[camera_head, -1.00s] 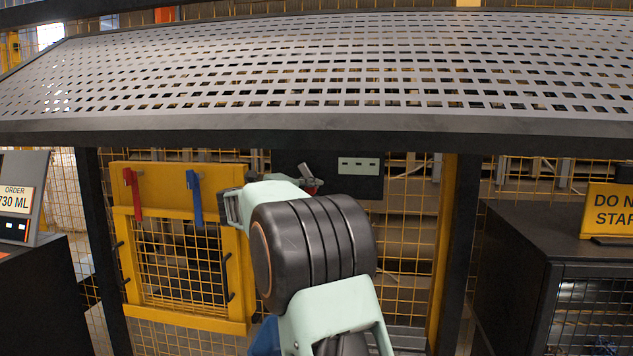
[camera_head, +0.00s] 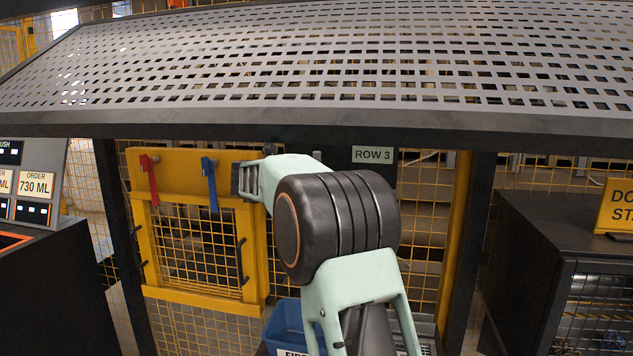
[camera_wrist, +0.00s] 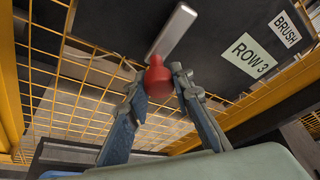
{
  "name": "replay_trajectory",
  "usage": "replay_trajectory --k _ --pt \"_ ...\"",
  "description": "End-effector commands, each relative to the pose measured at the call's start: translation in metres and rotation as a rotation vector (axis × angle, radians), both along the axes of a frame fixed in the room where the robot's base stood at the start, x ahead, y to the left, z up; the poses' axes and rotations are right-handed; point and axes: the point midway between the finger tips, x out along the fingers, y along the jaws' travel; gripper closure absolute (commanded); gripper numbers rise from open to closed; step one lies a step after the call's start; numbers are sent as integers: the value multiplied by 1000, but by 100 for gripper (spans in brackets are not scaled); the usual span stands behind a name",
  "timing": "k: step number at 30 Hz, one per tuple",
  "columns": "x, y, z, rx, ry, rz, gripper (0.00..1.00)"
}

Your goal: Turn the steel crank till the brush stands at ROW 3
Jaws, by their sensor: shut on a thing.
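The steel crank (camera_wrist: 172,32) shows in the wrist view as a flat bar with a red knob (camera_wrist: 157,77) at its near end. My gripper (camera_wrist: 158,83) has its two fingers on either side of the knob and is shut on it. A sign reading ROW 3 (camera_wrist: 250,53) is on the dark panel beside the crank, with a BRUSH label (camera_wrist: 285,28) near it. The ROW 3 sign also shows in the head view (camera_head: 373,155). There my arm hides the crank and the gripper's fingertips. I cannot make out the brush itself.
A perforated grey deck (camera_head: 330,70) spans above my arm. A yellow gate (camera_head: 203,297) with a red handle (camera_head: 149,175) and a blue handle (camera_head: 210,180) stands at left. A blue bin (camera_head: 284,325) is below. Dark cabinets stand at both sides.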

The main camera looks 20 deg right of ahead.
Motion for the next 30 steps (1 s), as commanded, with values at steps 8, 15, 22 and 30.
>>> replay_trajectory --k 8,15,22,30 --pt "0 0 0 0 0 1 100" --pt "0 0 0 0 -1 1 60" --pt "0 1 1 -1 0 1 60" --pt "-21 28 11 0 -2 4 60"
